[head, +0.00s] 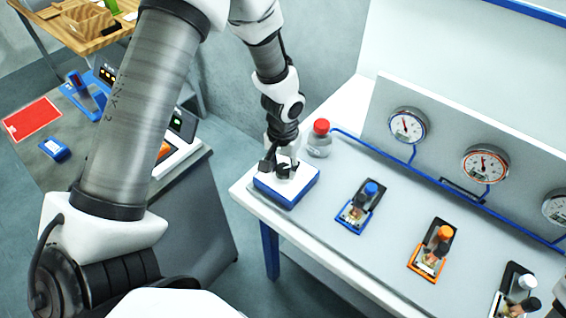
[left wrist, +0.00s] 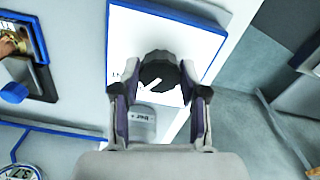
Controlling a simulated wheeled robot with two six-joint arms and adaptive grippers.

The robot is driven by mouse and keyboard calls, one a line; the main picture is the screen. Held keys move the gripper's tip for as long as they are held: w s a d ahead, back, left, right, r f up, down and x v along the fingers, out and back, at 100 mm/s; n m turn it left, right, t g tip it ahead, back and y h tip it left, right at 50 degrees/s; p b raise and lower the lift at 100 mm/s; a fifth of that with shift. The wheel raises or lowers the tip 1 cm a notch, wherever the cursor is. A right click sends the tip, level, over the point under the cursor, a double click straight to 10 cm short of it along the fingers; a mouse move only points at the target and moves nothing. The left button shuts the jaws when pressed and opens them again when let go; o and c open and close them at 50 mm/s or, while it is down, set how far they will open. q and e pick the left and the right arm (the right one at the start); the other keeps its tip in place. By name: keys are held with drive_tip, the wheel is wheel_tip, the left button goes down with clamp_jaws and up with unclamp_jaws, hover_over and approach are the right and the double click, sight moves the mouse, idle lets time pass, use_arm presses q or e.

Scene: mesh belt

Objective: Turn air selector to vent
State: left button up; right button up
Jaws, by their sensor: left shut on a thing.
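The air selector is a white-topped box with a blue edge (head: 302,187) at the left end of the bench; its white face also shows in the left wrist view (left wrist: 150,25). Its round black knob (left wrist: 158,70) carries a white pointer mark. My left gripper (head: 283,168) reaches down onto the selector from above. In the left wrist view its two fingers (left wrist: 160,92) are shut on the knob, one on each side. The markings on the face are too small or too covered to read, so I cannot tell the setting.
A red-capped bottle (head: 320,140) stands close behind the selector. Blue (head: 362,205), orange (head: 432,250) and white-handled (head: 515,290) valves sit to the right. Gauges (head: 408,124) line the back panel. A dark side table (head: 100,190) stands left, across a floor gap.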

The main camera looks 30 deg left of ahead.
sight(284, 168)
use_arm(q)
drive_tip(key=shift+m+p, duration=0.45)
drive_tip(key=shift+m, duration=0.75)
drive_tip(key=o, duration=1)
drive_tip(key=shift+o, duration=0.7)
drive_tip(key=shift+w+f, duration=0.1)
wheel_tip(284, 168, up, 12)
